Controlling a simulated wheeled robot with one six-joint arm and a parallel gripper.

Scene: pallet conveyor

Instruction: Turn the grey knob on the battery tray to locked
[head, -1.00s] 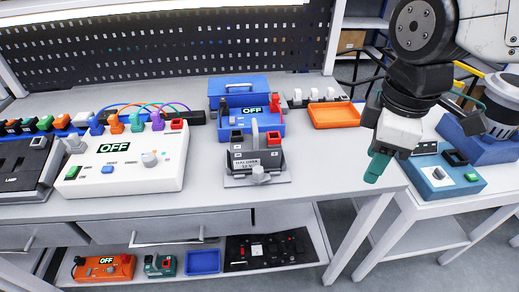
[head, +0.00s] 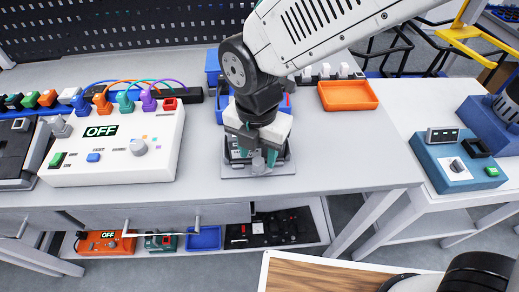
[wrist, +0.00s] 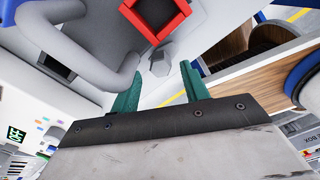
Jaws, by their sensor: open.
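The battery tray (head: 284,168) is a grey plate on the bench, with the battery (head: 233,150) on it mostly hidden behind my gripper. The grey knob (head: 258,164) is at the tray's front; it also shows in the wrist view (wrist: 160,64). My gripper (head: 258,158) points down over the tray's front. Its green fingers are open, one on each side of the knob in the wrist view (wrist: 158,82). I cannot tell whether they touch it. The battery's red terminal (wrist: 155,14) and grey handle (wrist: 95,60) show beyond the fingers.
A white unit (head: 120,150) reading OFF, with colored plugs behind it, stands to the left. An orange tray (head: 348,95) is at the back right. A teal box (head: 455,165) sits on the side table. The bench right of the battery tray is clear.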

